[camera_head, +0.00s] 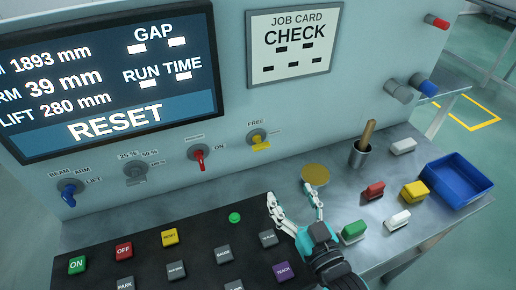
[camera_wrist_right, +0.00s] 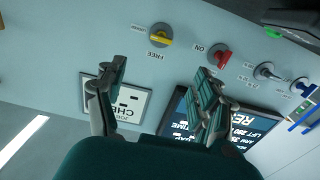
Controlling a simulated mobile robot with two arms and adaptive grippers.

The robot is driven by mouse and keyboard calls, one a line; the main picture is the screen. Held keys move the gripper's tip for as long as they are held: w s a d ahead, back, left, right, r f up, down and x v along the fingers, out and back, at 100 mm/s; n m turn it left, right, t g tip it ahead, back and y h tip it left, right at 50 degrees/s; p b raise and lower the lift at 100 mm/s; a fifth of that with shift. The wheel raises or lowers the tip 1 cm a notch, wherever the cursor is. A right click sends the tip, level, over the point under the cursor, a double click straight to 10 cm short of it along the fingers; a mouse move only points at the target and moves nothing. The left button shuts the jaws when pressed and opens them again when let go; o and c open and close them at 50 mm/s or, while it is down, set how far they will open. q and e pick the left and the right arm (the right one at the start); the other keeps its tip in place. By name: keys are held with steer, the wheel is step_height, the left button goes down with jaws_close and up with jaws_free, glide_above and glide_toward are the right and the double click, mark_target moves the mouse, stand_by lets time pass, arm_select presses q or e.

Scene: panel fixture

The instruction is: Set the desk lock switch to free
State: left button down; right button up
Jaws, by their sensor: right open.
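The desk lock switch (camera_head: 260,141) is a yellow knob on the upright panel, with a FREE label above it and a small label at its right that is too small to read. It also shows in the right wrist view (camera_wrist_right: 160,37), beyond the fingers. I cannot tell for sure which label the knob points at. My right gripper (camera_head: 291,193) is open and empty above the desk, in front of and below the switch, not touching it. Its two fingers also show in the right wrist view (camera_wrist_right: 158,72). My left gripper is not in view.
A red switch (camera_head: 199,157) sits left of the yellow one, with grey and blue knobs further left. Below is a black button board (camera_head: 150,255). To the right stand a cup with a wooden handle (camera_head: 360,154), several coloured blocks and a blue tray (camera_head: 457,180).

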steer(key=f, duration=0.1)
steer(key=p, duration=0.1)
glide_toward(262, 149)
steer(key=x, duration=0.9)
steer(key=shift+w, duration=0.25)
steer(key=shift+w+a, duration=0.3)
steer(key=shift+w, duration=0.3)
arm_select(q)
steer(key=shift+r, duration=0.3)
arm_select(e)
steer(key=shift+c, duration=0.4)
steer(key=c, duration=1.1)
